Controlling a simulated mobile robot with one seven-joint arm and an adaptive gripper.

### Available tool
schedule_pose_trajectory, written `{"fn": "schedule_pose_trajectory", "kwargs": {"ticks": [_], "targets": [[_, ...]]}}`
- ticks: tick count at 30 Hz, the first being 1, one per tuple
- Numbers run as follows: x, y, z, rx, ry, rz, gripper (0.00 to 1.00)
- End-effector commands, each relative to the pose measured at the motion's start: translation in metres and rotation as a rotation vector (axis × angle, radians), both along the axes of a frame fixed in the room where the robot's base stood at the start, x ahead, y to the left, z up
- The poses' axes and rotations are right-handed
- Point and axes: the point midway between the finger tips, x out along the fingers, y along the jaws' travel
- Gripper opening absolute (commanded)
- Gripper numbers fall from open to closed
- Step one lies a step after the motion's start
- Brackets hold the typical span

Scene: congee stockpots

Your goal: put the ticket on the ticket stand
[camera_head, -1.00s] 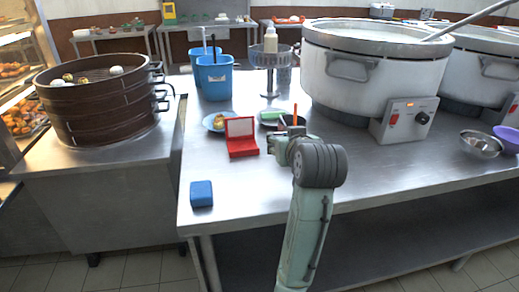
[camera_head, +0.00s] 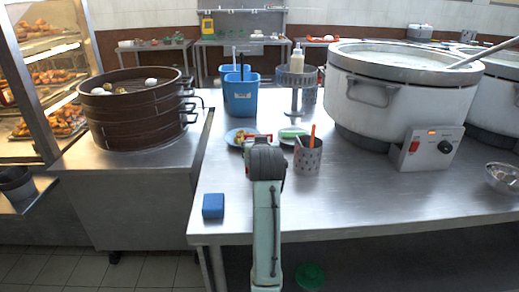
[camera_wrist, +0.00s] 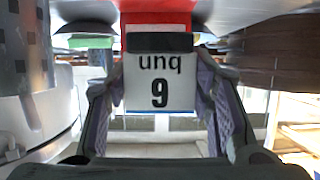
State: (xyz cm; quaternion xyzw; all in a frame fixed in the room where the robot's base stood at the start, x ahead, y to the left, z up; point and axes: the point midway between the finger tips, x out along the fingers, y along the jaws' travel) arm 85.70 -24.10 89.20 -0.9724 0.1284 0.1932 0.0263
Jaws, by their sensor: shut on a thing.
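The ticket (camera_wrist: 160,85) is a white card with black lettering that reads upside down in the wrist view, "bun" and "6". It is between the two fingers of my gripper (camera_wrist: 163,105), which is shut on it. A red thing (camera_wrist: 172,14), apparently the ticket stand, lies right beyond the card behind a dark bar. I cannot tell whether the card touches it. In the head view my wrist covers the gripper and the ticket. Only a thin red edge of the stand (camera_head: 268,136) shows above it.
A perforated metal cup (camera_head: 307,158) with an orange item stands close to the right of my arm. Plates (camera_head: 236,137), blue bins (camera_head: 241,98) and a large pot (camera_head: 395,110) stand further back. A blue block (camera_head: 213,206) lies at the front left.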

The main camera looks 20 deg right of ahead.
Motion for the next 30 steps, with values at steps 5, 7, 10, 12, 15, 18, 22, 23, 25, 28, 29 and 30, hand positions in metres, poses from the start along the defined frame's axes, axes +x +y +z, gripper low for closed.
{"fn": "schedule_pose_trajectory", "kwargs": {"ticks": [5, 7, 10, 12, 15, 18, 22, 23, 25, 28, 29, 30], "targets": [[0.032, -0.013, -0.001, 0.000, 0.001, 0.000, 0.20], [0.038, -0.015, -0.002, 0.000, 0.000, 0.000, 0.20], [0.041, -0.017, -0.005, 0.000, 0.001, 0.000, 0.20], [0.041, -0.017, -0.012, 0.001, 0.003, 0.000, 0.20], [0.040, -0.017, -0.025, 0.001, 0.004, 0.000, 0.20], [0.040, -0.017, -0.037, 0.000, 0.002, -0.001, 0.20], [0.040, -0.017, -0.039, -0.001, -0.002, 0.000, 0.20], [0.040, -0.017, -0.039, -0.001, -0.002, 0.000, 0.20], [0.040, -0.017, -0.039, 0.000, -0.001, 0.000, 0.20], [0.040, -0.017, -0.041, 0.000, -0.001, 0.000, 0.20], [0.040, -0.016, -0.042, 0.000, 0.000, 0.000, 0.20], [0.040, -0.017, -0.043, 0.000, 0.000, 0.000, 0.49]]}}
